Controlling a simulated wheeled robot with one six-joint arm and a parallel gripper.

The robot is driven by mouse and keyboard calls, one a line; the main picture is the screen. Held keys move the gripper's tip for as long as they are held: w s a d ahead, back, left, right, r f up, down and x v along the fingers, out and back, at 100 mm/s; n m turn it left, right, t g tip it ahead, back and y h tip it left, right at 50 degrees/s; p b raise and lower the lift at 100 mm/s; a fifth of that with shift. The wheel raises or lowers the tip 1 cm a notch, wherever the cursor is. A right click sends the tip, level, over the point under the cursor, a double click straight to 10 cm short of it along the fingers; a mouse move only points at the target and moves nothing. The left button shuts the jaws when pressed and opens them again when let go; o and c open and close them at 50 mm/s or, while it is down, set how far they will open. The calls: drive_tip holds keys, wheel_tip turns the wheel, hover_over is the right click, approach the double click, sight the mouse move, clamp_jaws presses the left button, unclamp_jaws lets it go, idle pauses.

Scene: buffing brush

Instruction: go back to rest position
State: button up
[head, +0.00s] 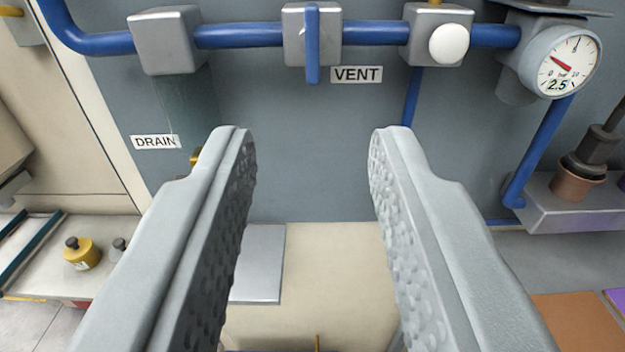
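My gripper (309,140) is open and empty in the head view. Its two grey fingers with dimpled inner faces stand wide apart, pointing toward a blue-grey panel (310,170). Nothing is between the fingers. No buffing brush can be made out for certain.
A blue pipe (240,36) with grey blocks, a blue lever (312,45), a white knob (449,43) and a gauge (568,63) runs across the top. A yellow weight-like object (82,254) stands at left. A dark-topped copper-coloured part (578,180) stands on a block at right.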

drive_tip(key=shift+s, duration=0.5)
